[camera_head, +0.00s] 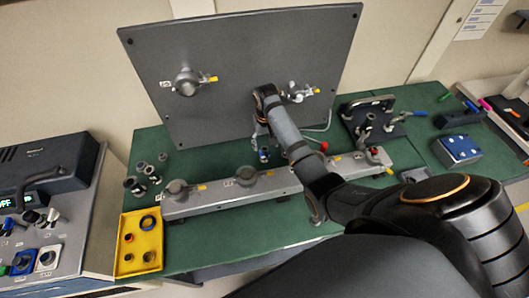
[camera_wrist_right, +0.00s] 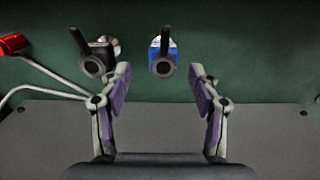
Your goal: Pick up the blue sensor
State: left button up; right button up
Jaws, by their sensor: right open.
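The blue sensor (camera_wrist_right: 172,48) shows in the right wrist view, just beyond the gap between the fingertips. It has a blue body with a dark round nose and a dark stem, on the green surface. In the head view a small blue spot of it (camera_head: 263,154) shows below my right gripper (camera_head: 261,138), mostly covered by the gripper. In the wrist view my right gripper (camera_wrist_right: 160,82) is open, with nothing between its purple-padded fingers. A similar black sensor (camera_wrist_right: 100,53) stands to the left of the blue one, near the left fingertip. My left gripper is not in view.
A grey upright panel (camera_head: 240,60) with valves stands behind the green bench (camera_head: 215,160). A grey rail (camera_head: 220,198) with fittings runs in front. A yellow tray (camera_head: 127,228) lies at left. A red-ended cable (camera_wrist_right: 50,72) lies left in the wrist view.

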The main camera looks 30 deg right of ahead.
aim_at(265, 149)
jog(key=shift+f+p, duration=0.75)
jog(key=f, duration=0.2)
jog(key=shift+a+f+p, duration=0.25)
jog(key=shift+f+p, duration=0.05)
jog(key=shift+f, duration=0.5)
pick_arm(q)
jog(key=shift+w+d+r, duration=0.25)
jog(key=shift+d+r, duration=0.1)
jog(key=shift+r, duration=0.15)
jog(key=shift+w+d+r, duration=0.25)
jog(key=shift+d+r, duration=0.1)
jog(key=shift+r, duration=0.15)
pick_arm(e)
grip_shut()
